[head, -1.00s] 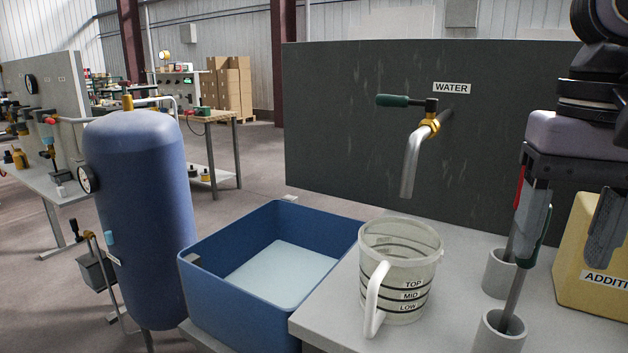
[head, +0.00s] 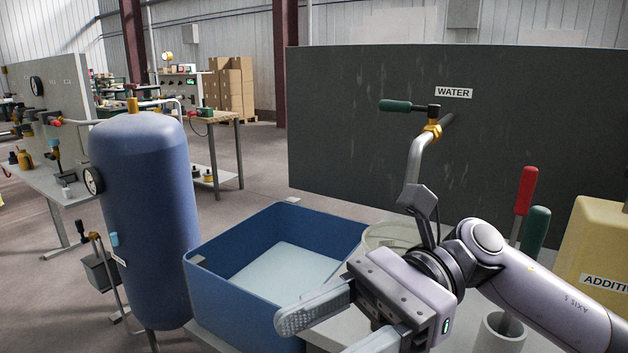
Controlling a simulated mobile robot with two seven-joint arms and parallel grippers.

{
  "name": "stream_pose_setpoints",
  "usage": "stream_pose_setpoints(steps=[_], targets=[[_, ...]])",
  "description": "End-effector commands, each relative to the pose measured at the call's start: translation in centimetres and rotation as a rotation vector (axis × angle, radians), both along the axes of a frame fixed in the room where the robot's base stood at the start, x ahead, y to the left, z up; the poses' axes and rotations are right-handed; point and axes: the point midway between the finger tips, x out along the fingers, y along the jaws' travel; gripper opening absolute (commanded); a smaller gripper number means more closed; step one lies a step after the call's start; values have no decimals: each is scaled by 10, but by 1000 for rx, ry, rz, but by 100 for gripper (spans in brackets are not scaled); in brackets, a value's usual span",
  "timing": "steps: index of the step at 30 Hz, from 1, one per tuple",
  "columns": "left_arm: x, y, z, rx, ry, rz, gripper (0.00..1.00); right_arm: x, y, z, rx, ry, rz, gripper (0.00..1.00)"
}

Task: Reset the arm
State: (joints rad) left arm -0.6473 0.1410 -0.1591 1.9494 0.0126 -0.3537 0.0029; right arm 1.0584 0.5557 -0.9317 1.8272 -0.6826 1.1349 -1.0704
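My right arm comes in from the right edge. Its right gripper (head: 335,332) points to the lower left, over the front of the grey worktop. Its two fingers are apart with nothing visible between them, though the nearer finger is partly cut off by the bottom edge. The gripper and wrist hide most of the clear measuring jug (head: 378,238); only part of its rim shows behind them. My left gripper is not in view.
A blue open tub (head: 222,296) stands left of the gripper, beside a blue tank (head: 147,220). A water tap (head: 417,158) with a green lever (head: 396,106) is behind. Red-handled (head: 526,190) and green-handled (head: 535,228) tools and a yellow additive container (head: 598,240) are at right.

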Motion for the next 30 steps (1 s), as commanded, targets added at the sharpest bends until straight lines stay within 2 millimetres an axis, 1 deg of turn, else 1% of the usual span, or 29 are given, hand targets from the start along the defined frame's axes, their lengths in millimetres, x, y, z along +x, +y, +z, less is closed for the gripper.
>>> stream_pose_setpoints(steps=[1, 3, 8, 11, 14, 16, 20, 21, 23, 24, 26, 27, 29, 30], targets=[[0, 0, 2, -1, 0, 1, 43, 2, 5, 2, 48, 116, -30, 58], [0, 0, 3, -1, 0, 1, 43, 8, 9, 5, 107, 271, -78, 58], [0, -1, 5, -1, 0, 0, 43, 31, 9, 7, 234, 644, -179, 58], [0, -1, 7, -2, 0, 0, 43, 51, 4, 0, 310, 885, -241, 58], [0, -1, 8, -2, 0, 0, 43, 71, -7, -14, 386, 1133, -297, 58], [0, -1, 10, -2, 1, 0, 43, 85, -16, -28, 439, 1307, -338, 58], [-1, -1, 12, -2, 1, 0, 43, 108, -38, -66, 541, 1637, -409, 58], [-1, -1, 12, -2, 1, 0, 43, 113, -46, -81, 573, 1739, -430, 58], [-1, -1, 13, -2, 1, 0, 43, 119, -58, -105, 625, 1891, -460, 58], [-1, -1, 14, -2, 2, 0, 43, 121, -66, -123, 660, 1993, -481, 58], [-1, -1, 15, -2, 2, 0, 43, 122, -79, -151, 717, 2143, -510, 58], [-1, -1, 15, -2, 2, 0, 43, 121, -88, -170, 756, 2244, -531, 58], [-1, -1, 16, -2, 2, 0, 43, 116, -102, -201, 820, 2394, -561, 58], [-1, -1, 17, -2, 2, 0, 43, 111, -111, -222, 866, 2491, -581, 58]])
